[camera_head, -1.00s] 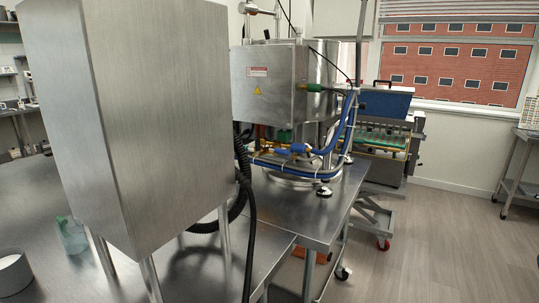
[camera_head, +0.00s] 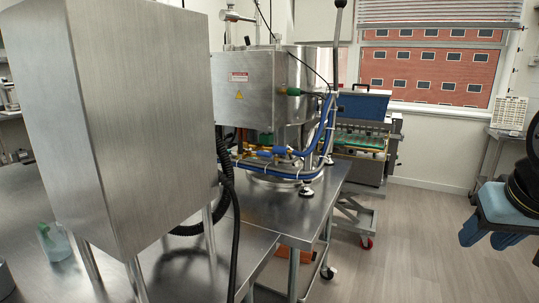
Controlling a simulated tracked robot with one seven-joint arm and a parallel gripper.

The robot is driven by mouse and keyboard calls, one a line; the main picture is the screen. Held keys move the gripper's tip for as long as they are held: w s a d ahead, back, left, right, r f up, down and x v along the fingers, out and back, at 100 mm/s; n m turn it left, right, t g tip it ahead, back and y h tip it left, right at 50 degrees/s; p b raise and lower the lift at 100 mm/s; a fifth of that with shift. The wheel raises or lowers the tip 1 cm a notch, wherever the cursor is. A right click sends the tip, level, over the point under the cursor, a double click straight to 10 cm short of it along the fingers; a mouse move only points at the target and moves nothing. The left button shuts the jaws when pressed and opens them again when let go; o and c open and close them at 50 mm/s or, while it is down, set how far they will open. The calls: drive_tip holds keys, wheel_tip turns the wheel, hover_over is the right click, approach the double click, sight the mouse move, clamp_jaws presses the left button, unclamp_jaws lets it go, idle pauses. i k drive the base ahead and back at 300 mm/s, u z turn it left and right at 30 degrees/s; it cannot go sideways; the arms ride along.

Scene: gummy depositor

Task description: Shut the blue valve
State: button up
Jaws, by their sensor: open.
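The blue valve (camera_head: 281,151) sits low on the front of the steel gummy depositor (camera_head: 250,94), among brass fittings and blue hoses. It is small in the picture, so I cannot tell how its handle is turned. My gripper (camera_head: 488,241) is at the right edge of the view, with blue fingers pointing down. It is open and appears empty, over the floor and well apart from the valve. Part of it is cut off by the picture edge.
A large steel box on legs (camera_head: 120,120) fills the left. A steel table (camera_head: 310,215) bears the depositor. Black hoses (camera_head: 230,200) hang in front. A blue-topped machine (camera_head: 362,106) stands behind. Open floor (camera_head: 405,235) lies between the table and my gripper.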

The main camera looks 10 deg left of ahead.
sight(259, 153)
drive_tip(key=z, duration=0.05)
drive_tip(key=i, duration=0.95)
drive_tip(key=u, duration=0.1)
